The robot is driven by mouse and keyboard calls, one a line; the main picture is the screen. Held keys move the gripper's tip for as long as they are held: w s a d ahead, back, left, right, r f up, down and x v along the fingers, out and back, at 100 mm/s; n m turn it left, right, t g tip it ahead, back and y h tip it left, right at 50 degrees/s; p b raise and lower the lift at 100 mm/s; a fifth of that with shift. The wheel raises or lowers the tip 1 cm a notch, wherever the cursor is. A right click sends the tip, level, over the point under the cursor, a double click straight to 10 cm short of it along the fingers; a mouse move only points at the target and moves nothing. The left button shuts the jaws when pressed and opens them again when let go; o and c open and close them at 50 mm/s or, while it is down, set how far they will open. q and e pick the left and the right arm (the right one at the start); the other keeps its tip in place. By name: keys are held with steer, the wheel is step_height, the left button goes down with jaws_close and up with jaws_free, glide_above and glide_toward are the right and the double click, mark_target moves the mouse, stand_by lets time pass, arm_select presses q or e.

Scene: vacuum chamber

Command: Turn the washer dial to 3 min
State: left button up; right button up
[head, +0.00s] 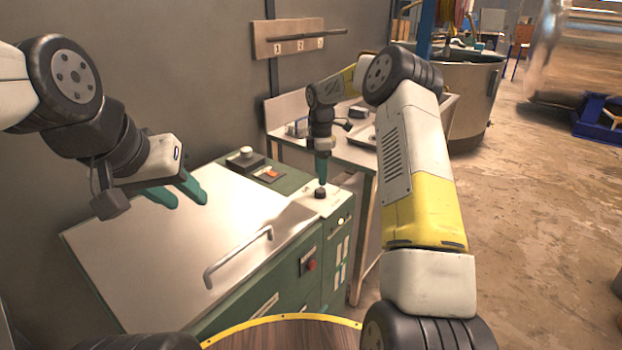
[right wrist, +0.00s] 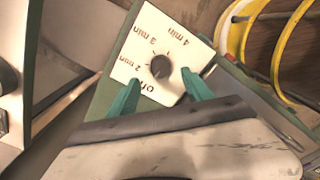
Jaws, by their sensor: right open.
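The washer dial (right wrist: 161,67) is a small dark round knob on a white plate (right wrist: 147,50) marked off, 2 min, 3 min and 4 min. Which mark it points at is too small to tell. In the head view the dial (head: 320,194) sits on the washer's right top corner. My right gripper (right wrist: 162,78) is open, its green fingertips apart on either side of the dial's line; contact cannot be told. In the head view it (head: 322,181) points down just above the dial. My left gripper (head: 187,201) is open and empty above the washer lid (head: 150,255).
The lid has a bar handle (head: 238,257). A red button (head: 311,265) is on the green front. A box with a knob (head: 246,158) stands at the washer's back. A metal table (head: 350,155) with small items is behind. Brown floor is open on the right.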

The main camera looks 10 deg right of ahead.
mark_target(320, 190)
step_height(320, 190, down, 6)
steer(key=shift+f, duration=0.2)
steer(key=shift+c, duration=0.2)
jaws_close()
